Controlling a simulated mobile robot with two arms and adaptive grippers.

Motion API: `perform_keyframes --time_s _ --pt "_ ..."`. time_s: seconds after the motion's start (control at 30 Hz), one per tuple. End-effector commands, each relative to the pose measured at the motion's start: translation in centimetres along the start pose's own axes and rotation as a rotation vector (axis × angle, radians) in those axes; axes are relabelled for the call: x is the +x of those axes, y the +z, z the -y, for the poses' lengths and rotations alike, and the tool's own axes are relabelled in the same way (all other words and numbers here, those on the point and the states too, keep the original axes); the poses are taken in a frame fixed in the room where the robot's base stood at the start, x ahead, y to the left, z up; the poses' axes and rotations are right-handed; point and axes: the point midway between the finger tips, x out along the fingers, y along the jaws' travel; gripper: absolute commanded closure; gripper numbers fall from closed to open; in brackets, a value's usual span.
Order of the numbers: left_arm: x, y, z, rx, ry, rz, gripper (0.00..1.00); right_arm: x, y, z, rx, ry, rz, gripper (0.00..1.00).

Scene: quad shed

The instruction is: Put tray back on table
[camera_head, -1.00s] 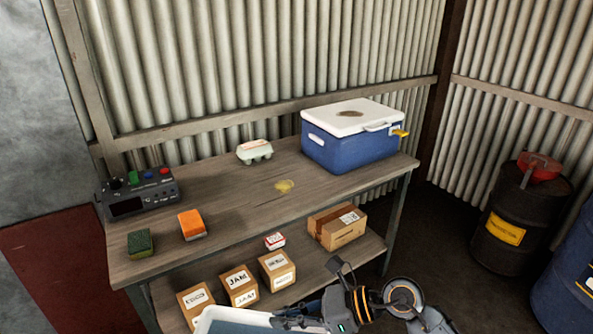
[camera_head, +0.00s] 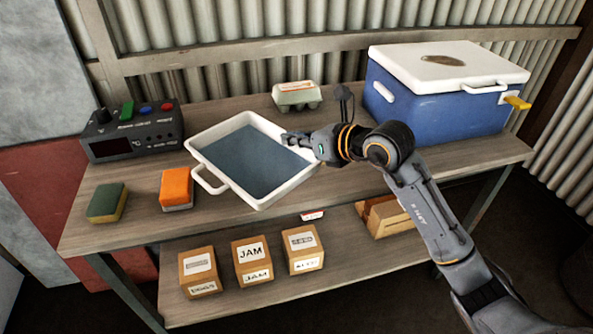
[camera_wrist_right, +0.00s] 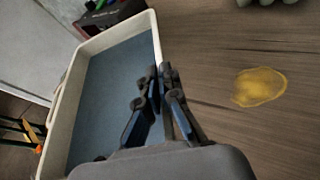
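The white tray (camera_head: 203,157) with a blue-grey inside is over the middle of the wooden table (camera_head: 345,190), its handle end towards the front. I cannot tell whether it rests fully on the top or is held just above it. My right gripper (camera_head: 291,138) is at the tray's right rim. In the right wrist view my fingers (camera_wrist_right: 160,85) are close together around the rim of the tray (camera_wrist_right: 52,110), which passes between them. My left gripper is not in view.
A control box (camera_head: 135,132), a green sponge (camera_head: 104,202) and an orange sponge (camera_head: 176,187) are left of the tray. An egg carton (camera_head: 297,95) and a blue cooler (camera_head: 440,105) stand behind and right. A yellow stain (camera_wrist_right: 260,87) marks bare wood.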

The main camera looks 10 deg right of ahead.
Motion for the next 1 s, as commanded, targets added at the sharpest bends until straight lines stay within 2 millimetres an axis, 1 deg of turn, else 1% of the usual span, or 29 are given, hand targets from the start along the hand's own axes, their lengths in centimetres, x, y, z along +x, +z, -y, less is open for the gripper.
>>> perform_keyframes --time_s 0.03,0.1,0.2,0.3,0.37,0.47,0.73,0.8,0.9,1.0 --pt "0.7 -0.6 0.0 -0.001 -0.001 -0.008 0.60 0.8 0.8 0.4 0.003 -0.029 0.011 1.00" --pt "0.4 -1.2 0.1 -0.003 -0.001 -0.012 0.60 1.2 2.1 0.8 0.020 -0.064 0.015 1.00" --pt "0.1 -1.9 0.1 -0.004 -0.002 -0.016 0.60 1.6 3.5 1.2 0.038 -0.098 0.015 1.00" --pt "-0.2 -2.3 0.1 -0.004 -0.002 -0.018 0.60 1.8 4.2 1.6 0.050 -0.116 0.017 1.00" --pt "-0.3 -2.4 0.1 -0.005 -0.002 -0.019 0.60 1.9 4.1 2.2 0.055 -0.122 0.014 1.00" --pt "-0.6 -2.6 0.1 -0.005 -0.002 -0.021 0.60 2.0 3.6 4.0 0.059 -0.126 0.013 1.00" --pt "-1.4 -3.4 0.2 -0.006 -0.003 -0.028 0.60 2.5 1.4 11.0 0.060 -0.124 0.013 1.00" --pt "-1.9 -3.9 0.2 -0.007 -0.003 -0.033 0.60 3.1 0.1 12.3 0.060 -0.121 0.012 1.00" --pt "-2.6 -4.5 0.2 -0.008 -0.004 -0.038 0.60 3.6 -1.3 13.8 0.059 -0.120 0.013 1.00" --pt "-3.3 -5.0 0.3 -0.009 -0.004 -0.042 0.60 3.9 -2.2 14.9 0.057 -0.120 0.016 1.00"
